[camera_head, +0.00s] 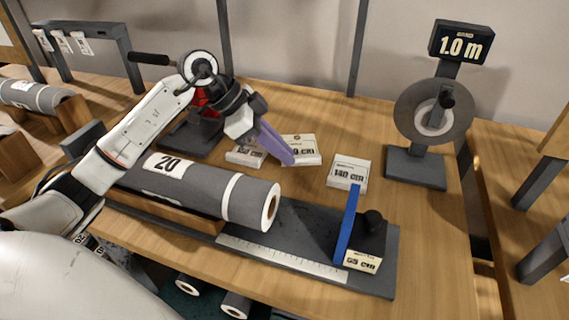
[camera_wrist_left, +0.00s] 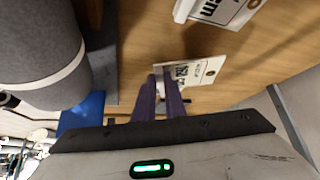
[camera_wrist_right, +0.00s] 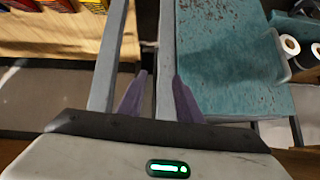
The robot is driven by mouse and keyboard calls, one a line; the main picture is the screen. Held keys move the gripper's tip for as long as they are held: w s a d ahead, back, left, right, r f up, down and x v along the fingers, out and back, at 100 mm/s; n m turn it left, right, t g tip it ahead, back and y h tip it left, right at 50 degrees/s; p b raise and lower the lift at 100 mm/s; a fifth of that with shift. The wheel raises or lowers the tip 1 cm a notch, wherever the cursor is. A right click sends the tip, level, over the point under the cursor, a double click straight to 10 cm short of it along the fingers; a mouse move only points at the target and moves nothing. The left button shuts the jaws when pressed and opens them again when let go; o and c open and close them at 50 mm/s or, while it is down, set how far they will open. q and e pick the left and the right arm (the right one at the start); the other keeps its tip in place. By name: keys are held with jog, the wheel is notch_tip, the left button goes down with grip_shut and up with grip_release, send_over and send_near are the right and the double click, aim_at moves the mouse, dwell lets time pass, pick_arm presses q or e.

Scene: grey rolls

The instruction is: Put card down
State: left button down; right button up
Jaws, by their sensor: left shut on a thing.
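My left gripper (camera_head: 290,160) points down to the right over the bench, its purple fingers close together. In the left wrist view its fingertips (camera_wrist_left: 166,80) are shut on the edge of a white card (camera_wrist_left: 198,74) with black print and a brown hole mark. In the head view this card (camera_head: 303,150) is partly hidden behind the fingers, at or just above the bench top; I cannot tell if it touches. My right gripper (camera_wrist_right: 155,85) shows only in its wrist view, with fingers apart and nothing seen held between them.
A small white card (camera_head: 243,155) lies left of the fingers and a 140 cm card (camera_head: 348,172) to the right. The grey roll (camera_head: 200,188) marked 20 lies in front. A blue plate (camera_head: 347,225) stands on the ruler base. A 1.0 m display (camera_head: 461,45) stands right.

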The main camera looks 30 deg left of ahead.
aim_at(283, 164)
pick_arm(q)
jog(key=shift+f, duration=1.8)
jog(key=c, duration=1.8)
grip_release()
jog(key=shift+f, duration=0.1)
jog(key=v, duration=1.2)
jog(key=shift+d, duration=0.1)
